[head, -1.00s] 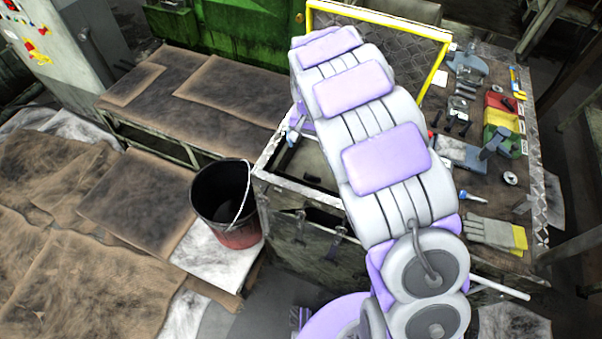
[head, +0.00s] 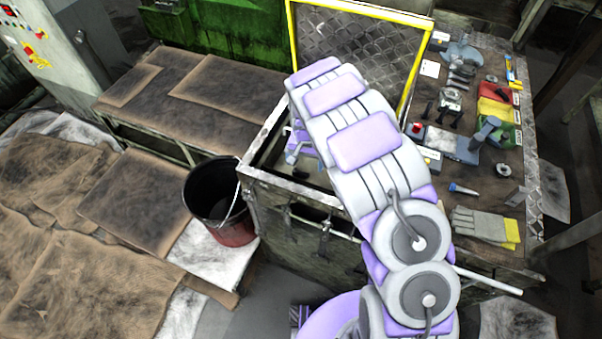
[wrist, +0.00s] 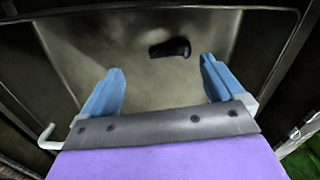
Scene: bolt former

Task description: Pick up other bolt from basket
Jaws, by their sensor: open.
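A small dark bolt (wrist: 170,48) lies on the floor of the metal basket (wrist: 80,45) in the wrist view. My gripper (wrist: 164,82) is open, with its two blue fingers spread apart and nothing between them. The bolt lies beyond the fingertips, a little right of the middle of the gap. In the head view, my gripper (head: 291,158) reaches into the open box at the bench's left end, and its rim (head: 262,150) shows.
A yellow-edged lid (head: 365,50) stands raised behind the box. A black and red bucket (head: 218,205) stands to the left. The bench to the right holds several tools, coloured bins (head: 497,115) and gloves (head: 482,226).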

